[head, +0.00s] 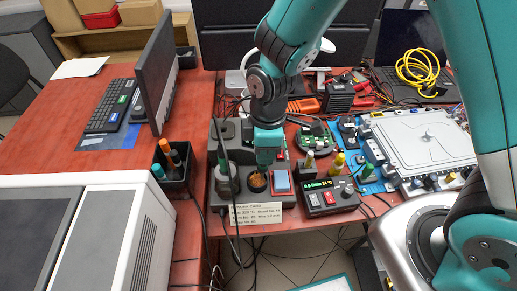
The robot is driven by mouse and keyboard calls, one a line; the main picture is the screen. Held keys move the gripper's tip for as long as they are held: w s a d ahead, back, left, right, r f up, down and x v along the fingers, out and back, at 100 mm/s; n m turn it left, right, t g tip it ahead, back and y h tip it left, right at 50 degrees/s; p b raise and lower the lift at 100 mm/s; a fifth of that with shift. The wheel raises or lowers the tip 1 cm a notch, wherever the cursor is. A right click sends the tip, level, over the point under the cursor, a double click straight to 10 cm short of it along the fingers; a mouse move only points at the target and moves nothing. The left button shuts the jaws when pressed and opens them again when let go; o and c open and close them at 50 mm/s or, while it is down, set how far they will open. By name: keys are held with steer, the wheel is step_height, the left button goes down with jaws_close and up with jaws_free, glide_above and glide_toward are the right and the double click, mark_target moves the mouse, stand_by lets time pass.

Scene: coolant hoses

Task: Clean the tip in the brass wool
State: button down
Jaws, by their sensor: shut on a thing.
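The brass wool (256,183) sits in a round dark cup near the front of a grey-and-dark holder block (220,202). My gripper (266,162) points down just above and behind the cup. It is shut on a slim tool, which I take to be the soldering iron. The gripper hides most of the tool. Its tip is too small to make out, so I cannot tell whether it touches the wool. A blue sponge (282,182) lies in a tray right of the cup.
A soldering station (330,198) with a lit display stands right of the holder. A label card (256,214) is at the table's front edge. Colored-handled tools (339,160) stand behind the station. A metal plate (422,140) lies at the right. Cables hang at the front.

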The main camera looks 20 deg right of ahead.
steer(key=shift+r, duration=0.1)
step_height(320, 180, up, 6)
steer(key=p, duration=0.5)
